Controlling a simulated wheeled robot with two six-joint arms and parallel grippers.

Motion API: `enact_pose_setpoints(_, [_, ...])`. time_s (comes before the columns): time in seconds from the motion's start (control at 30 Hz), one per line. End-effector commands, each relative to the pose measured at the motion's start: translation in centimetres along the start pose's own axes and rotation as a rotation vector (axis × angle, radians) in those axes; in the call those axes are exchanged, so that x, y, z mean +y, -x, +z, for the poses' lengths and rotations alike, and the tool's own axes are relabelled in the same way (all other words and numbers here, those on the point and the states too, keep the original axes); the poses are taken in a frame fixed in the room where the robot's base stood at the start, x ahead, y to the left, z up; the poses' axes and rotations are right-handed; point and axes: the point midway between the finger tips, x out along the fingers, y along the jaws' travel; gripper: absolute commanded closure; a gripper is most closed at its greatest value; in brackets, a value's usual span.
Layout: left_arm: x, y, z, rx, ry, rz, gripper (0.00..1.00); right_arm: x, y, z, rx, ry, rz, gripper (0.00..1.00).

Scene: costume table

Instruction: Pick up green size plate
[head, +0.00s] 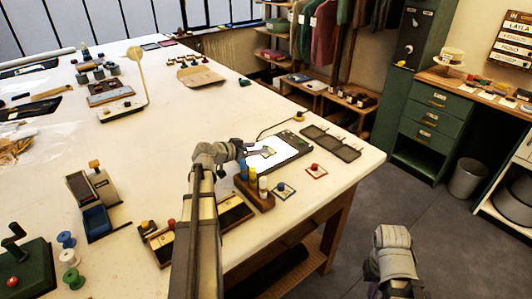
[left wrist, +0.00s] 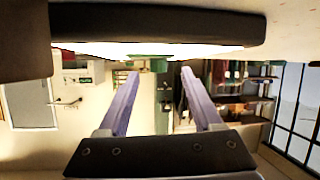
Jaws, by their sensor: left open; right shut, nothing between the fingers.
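No plate reads clearly as the green one. A small pale plate (head: 268,151) lies on the lit white pad (head: 287,147) by my left gripper's fingers; its colour is hard to tell. A square plate with a dark blue-green edge and knob (head: 283,191) and one with a red edge and knob (head: 316,171) lie at the table's front right. My left gripper (head: 262,151) is open, low over the pad. In the left wrist view its fingers (left wrist: 158,75) are spread with nothing held between them. My right gripper (head: 388,289) is shut and empty, off the table at lower right.
A wooden block with several coloured pegs (head: 254,187) stands close beside my left gripper. A dark compartment tray (head: 331,143) lies right of the pad. The table's right edge (head: 375,165) is near. Centre-left tabletop (head: 165,140) is clear.

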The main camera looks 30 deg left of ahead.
Motion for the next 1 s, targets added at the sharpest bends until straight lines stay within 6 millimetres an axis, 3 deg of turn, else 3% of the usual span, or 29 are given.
enact_pose_setpoints(0.2, [0.1,-3.3,0.1,0.0,0.0,0.002,0.33,-0.1,-1.3,-0.1,0.0,0.0,0.0,1.0])
enact_pose_setpoints(0.47, [0.2,-3.4,-0.1,0.0,0.0,0.001,0.34,-0.1,-1.2,-0.1,0.0,0.0,0.0,1.0])
enact_pose_setpoints(1.0, [0.2,-3.4,-0.1,0.0,0.0,0.0,0.95,-0.1,-1.2,-0.1,0.0,0.0,0.0,1.0])
